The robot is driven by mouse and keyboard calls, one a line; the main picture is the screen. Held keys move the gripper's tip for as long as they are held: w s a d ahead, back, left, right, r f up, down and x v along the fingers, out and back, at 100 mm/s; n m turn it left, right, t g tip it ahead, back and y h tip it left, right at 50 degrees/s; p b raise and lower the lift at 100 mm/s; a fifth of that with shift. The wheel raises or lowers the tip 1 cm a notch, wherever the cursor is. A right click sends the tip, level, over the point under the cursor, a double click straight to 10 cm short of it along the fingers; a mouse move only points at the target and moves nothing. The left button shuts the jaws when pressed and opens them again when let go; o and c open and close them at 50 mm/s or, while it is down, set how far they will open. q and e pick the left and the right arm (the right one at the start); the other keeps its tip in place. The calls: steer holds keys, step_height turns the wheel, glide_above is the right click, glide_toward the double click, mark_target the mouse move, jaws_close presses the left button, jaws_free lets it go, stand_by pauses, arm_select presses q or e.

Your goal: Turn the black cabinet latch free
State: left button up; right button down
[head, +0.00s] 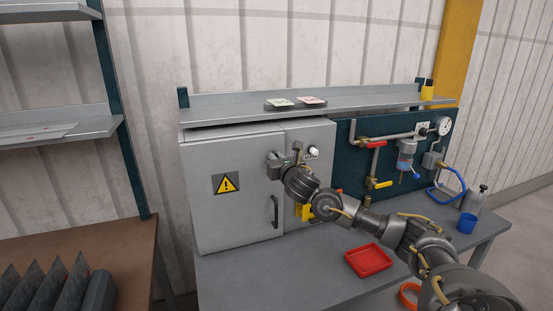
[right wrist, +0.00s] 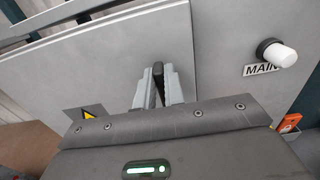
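The grey cabinet (head: 215,165) stands on the bench with its door closed, a yellow warning triangle (head: 226,184) and a dark handle (head: 274,211) on the door. The black latch (right wrist: 158,71) shows in the right wrist view between my right gripper's fingers (right wrist: 157,88), near the door's right edge. The fingers lie close on both sides of it and look shut on it. In the head view my right gripper (head: 281,163) is at the door's upper right edge and hides the latch. My left gripper is not in view.
A white knob (head: 314,152) marked MAIN sits right of the latch; it also shows in the right wrist view (right wrist: 276,53). A shelf (head: 350,100) runs above the cabinet. A teal pipe panel (head: 350,140) is to the right. A red tray (head: 369,260) lies on the bench.

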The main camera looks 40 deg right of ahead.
stand_by(0.3)
steer(key=m+b, duration=0.1)
steer(key=m, duration=0.5)
steer(key=d+f+m+b, duration=0.1)
steer(key=m, duration=0.5)
steer(key=m+b, duration=0.2)
steer(key=m, duration=0.3)
steer(key=shift+s+d+f+m, duration=0.3)
steer(key=shift+d+f+m, duration=0.05)
steer(key=shift+f+m, duration=0.05)
stand_by(0.4)
steer(key=c, duration=1.5)
jaws_free()
